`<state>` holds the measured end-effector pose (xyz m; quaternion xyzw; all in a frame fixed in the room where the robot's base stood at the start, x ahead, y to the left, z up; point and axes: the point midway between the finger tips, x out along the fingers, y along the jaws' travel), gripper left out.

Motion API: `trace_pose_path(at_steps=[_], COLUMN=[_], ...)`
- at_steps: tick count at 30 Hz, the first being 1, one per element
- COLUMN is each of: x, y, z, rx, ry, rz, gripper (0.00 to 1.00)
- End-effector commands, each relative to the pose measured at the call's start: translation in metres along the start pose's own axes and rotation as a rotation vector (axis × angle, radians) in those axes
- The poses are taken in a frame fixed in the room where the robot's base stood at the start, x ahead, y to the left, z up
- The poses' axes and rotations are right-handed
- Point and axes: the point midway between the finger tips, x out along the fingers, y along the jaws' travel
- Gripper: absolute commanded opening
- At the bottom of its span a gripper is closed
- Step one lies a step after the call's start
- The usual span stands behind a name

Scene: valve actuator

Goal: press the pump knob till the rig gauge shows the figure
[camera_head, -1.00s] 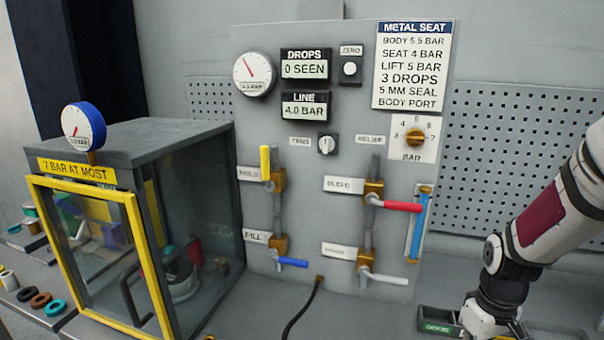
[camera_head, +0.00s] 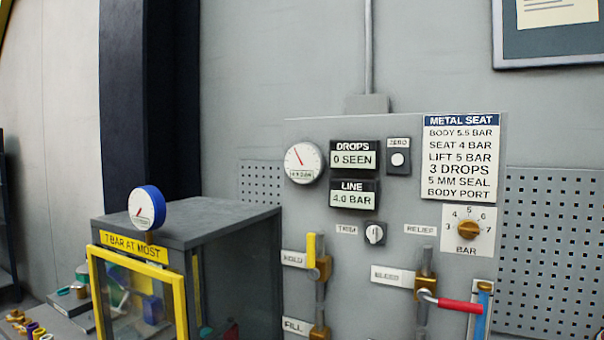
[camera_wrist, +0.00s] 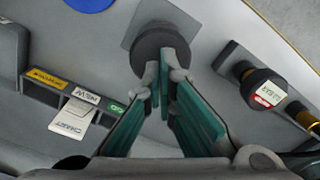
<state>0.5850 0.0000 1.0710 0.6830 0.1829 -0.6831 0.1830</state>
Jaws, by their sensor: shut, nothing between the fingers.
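A dark round knob (camera_wrist: 160,48) on a square grey plate stands at the top middle of the wrist view; it looks like the pump knob. My gripper (camera_wrist: 163,78), with teal fingers, is shut and empty. Its tips overlap the knob's near edge in the picture; I cannot tell if they touch it. The rig gauge (camera_head: 304,163) is a white dial on the grey panel in the head view, its needle up-left and its small figure too blurred to read. Below it, the line display (camera_head: 353,196) reads 4.0 BAR. My gripper is not in the head view.
A tray with tags (camera_wrist: 78,98) lies left of my gripper. A black cap with a red label (camera_wrist: 262,88) stands to the right. The panel has a yellow lever (camera_head: 311,250), a red lever (camera_head: 459,306) and a brass bar dial (camera_head: 467,229). A yellow-framed cabinet (camera_head: 185,225) stands left.

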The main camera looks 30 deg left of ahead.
Motion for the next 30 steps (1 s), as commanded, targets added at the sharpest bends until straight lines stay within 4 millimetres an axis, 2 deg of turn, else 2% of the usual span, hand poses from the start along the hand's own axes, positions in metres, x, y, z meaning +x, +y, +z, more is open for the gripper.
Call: trace_pose_path(at_steps=[14, 30], x=[-0.002, -0.047], y=[0.0, 0.0], z=[0.0, 0.0], rx=[0.0, 0.0], ry=[0.001, 0.002], rz=[0.0, 0.001], gripper=[0.0, 0.0])
